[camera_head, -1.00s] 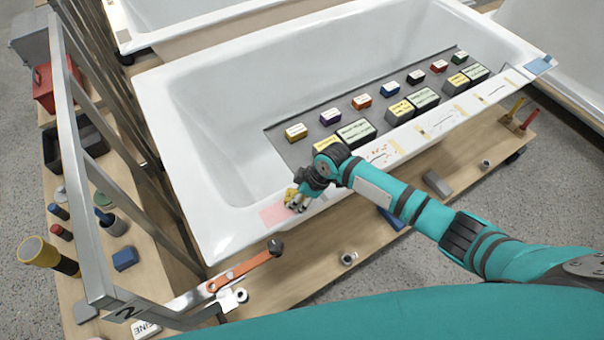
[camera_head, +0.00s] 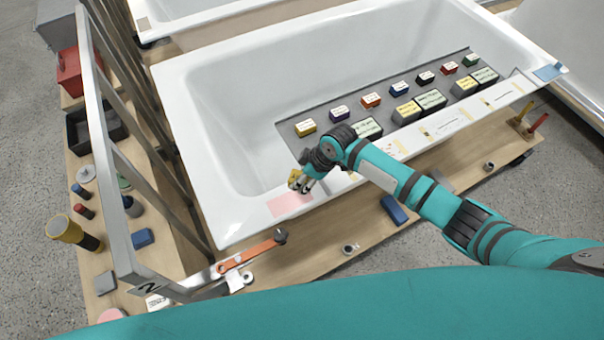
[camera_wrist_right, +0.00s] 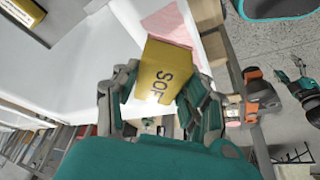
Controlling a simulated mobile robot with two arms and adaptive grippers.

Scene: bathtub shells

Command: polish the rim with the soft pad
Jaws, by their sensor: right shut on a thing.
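The white bathtub (camera_head: 210,110) has a wide front rim (camera_head: 236,230) with a pink patch (camera_head: 288,204) near its left corner. My right gripper (camera_head: 300,184) is over the rim, just behind the pink patch. It is shut on a yellow block, the soft pad (camera_wrist_right: 165,72), whose visible letters read "SOF" in the right wrist view. The pink patch (camera_wrist_right: 180,24) lies just beyond the pad there. I cannot tell whether the pad touches the rim. What looks like my left gripper (camera_wrist_right: 300,88) shows small at the right edge of that view.
Several labelled blocks stand on a grey tray (camera_head: 290,130) inside the tub. Further patches and a blue patch (camera_head: 548,72) lie along the rim to the right. An orange-handled tool (camera_head: 250,252) lies near the left front corner. A metal frame (camera_head: 108,150) stands left of the tub.

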